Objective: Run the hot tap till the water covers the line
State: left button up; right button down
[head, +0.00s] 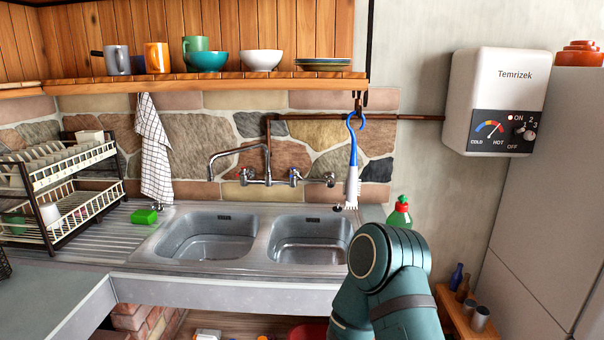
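A metal wall tap (267,165) is fixed above the sink. Its curved spout (222,158) reaches out to the left, over the back of the left basin (207,238). One handle (246,174) is left of the riser and another (295,177) is right of it; which is hot I cannot tell. No stream of water shows. The right basin (310,242) and the left one look empty, and I can make out no fill line in either. My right arm rises at lower right, in front of the counter; its gripper does not show. My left gripper is out of view.
A blue-handled brush (353,160) hangs right of the tap. A green bottle (400,215) stands behind my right arm. A green sponge (144,217), a dish rack (70,190) and a towel (153,150) are at left. A water heater (495,85) hangs on the wall.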

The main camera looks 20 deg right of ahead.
aim_at(243, 169)
jog(key=z, duration=1.6)
jog(key=i+j+z, duration=0.15)
jog(key=j, duration=0.25)
jog(key=j+z, duration=0.2)
jog(key=j, duration=0.2)
